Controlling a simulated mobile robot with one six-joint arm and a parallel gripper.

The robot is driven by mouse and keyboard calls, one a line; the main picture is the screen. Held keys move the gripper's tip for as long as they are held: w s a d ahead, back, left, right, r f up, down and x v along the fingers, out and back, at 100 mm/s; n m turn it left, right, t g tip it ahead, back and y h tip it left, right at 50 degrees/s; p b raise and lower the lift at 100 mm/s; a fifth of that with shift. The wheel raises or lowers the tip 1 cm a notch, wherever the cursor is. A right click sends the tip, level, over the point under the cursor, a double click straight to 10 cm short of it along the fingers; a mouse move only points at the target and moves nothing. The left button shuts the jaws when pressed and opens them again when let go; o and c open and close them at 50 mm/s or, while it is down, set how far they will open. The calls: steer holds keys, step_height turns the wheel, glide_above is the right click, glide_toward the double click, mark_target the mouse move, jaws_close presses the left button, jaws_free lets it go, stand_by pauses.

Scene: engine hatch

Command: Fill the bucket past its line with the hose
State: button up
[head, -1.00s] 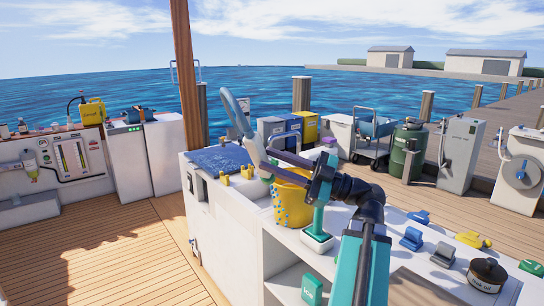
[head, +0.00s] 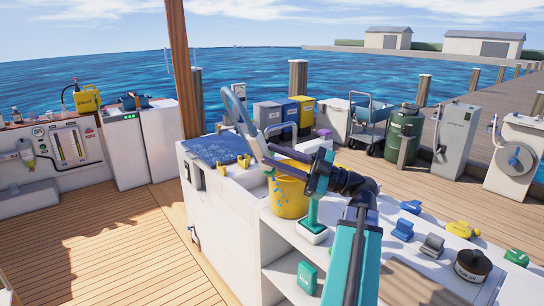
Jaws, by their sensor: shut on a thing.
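The yellow bucket (head: 289,202) stands upright on the white counter. Small blue specks show at its left side; I cannot tell whether they are water drops or marks. My gripper (head: 268,157) is above the bucket, reaching left across its top. It is shut on the pale blue-grey hose (head: 233,106), which curves up and left from the jaws. The gripper hides part of the bucket's rim, and the hose mouth cannot be made out. The bucket's line and the water level inside are not visible.
A green brush-like item in a white holder (head: 313,235) stands close right of the bucket. Yellow cleats (head: 243,161) and a blue mat (head: 218,150) lie left. Blue, grey and yellow pieces and a dark tin (head: 473,264) sit on the right counter. A wooden post (head: 182,70) rises behind.

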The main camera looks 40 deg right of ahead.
steer(key=w+d+f+p, duration=0.2)
steer(key=w+d, duration=0.2)
steer(key=d, duration=0.6)
steer(key=shift+w+d+p, duration=0.35)
steer(key=shift+d, duration=0.05)
stand_by(0.6)
stand_by(6.0)
